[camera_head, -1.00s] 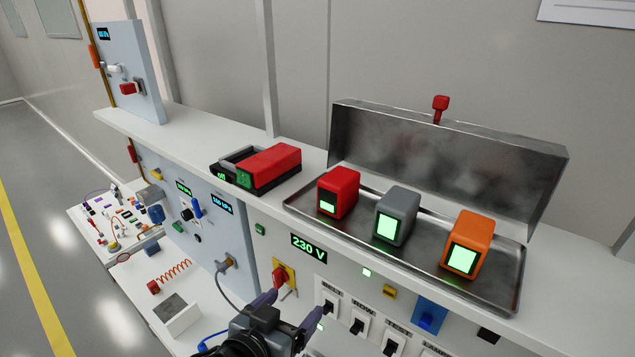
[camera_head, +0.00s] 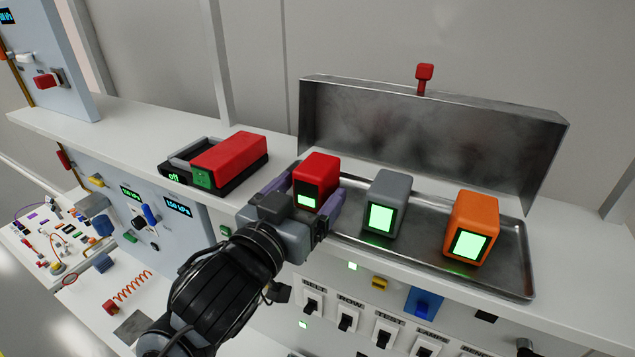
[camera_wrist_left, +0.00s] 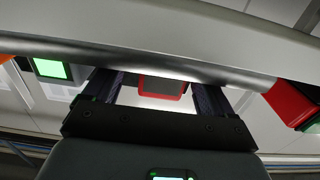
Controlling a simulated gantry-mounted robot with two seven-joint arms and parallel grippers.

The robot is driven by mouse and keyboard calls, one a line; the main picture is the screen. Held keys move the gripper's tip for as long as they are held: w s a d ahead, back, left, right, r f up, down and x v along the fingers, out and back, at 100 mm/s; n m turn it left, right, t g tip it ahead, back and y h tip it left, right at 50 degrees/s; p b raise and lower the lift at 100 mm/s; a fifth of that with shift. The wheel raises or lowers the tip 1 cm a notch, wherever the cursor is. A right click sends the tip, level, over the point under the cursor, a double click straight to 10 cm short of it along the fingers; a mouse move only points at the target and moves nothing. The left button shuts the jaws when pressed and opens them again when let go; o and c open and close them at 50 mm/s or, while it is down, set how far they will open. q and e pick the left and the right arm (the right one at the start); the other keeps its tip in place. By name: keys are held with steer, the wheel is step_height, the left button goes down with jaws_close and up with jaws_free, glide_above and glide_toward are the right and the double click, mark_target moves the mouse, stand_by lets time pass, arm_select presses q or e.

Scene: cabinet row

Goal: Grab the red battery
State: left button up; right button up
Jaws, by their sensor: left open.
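The red battery (camera_head: 318,172) stands upright at the left end of the metal tray (camera_head: 515,283), with a lit green screen on its front. My left gripper (camera_head: 314,190) is open, with one purple finger on each side of the red battery. Whether the fingers touch it cannot be told. In the left wrist view, the red battery (camera_wrist_left: 162,86) shows between the two fingers (camera_wrist_left: 157,92), partly hidden by the tray's edge. My right gripper is not in view.
A grey battery (camera_head: 388,203) and an orange battery (camera_head: 472,226) stand to the right in the same tray. A metal lid (camera_head: 430,135) rises behind it. A red-and-black device (camera_head: 228,160) lies on the shelf to the left. Switches (camera_head: 347,318) line the panel below.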

arm_select(q)
steer(key=shift+a+r+p+x, duration=0.1)
steer(key=shift+p+x, duration=0.3)
steer(key=shift+x, duration=0.75)
steer(key=shift+a+r+p+x, duration=0.1)
steer(key=shift+p+x, duration=0.25)
steer(key=shift+x, duration=0.85)
steer(key=shift+w+d+f, duration=0.1)
steer(key=shift+w+d, duration=0.2)
steer(key=shift+w, duration=0.35)
steer(key=c, duration=1.3)
